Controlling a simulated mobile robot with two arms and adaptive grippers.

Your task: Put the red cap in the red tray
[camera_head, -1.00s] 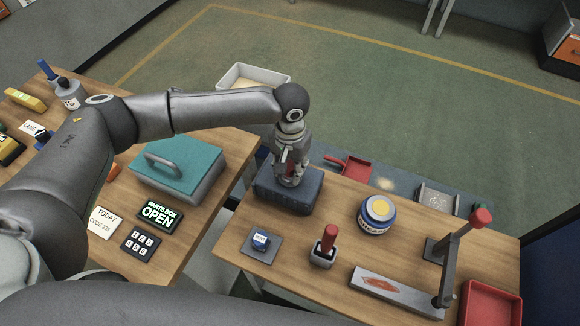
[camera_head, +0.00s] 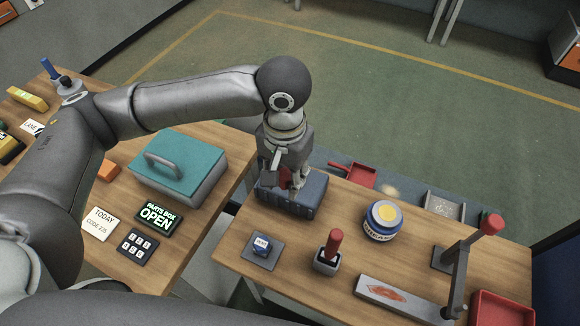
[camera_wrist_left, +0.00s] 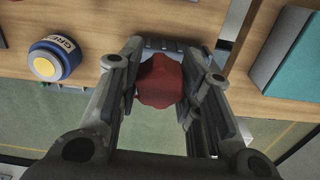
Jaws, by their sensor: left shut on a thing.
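The red cap (camera_wrist_left: 160,82) is a lobed red knob held between the two fingers of my left gripper (camera_wrist_left: 158,95). In the head view my left gripper (camera_head: 292,186) is over the dark blue-grey box (camera_head: 285,203), with a bit of the red cap showing beside its fingers. The gripper hides part of the box top; I cannot tell the exact gap between cap and box. The red tray (camera_head: 502,296) is at the bottom right corner of the right table, partly cut off by the picture edge. My right gripper is not in view.
Between the box and the tray stand a blue-and-white grease jar (camera_head: 383,221), a red-handled stamp (camera_head: 333,246) and a lever press (camera_head: 455,270) with a raised red knob. A teal-lidded box (camera_head: 180,165) is on the left table.

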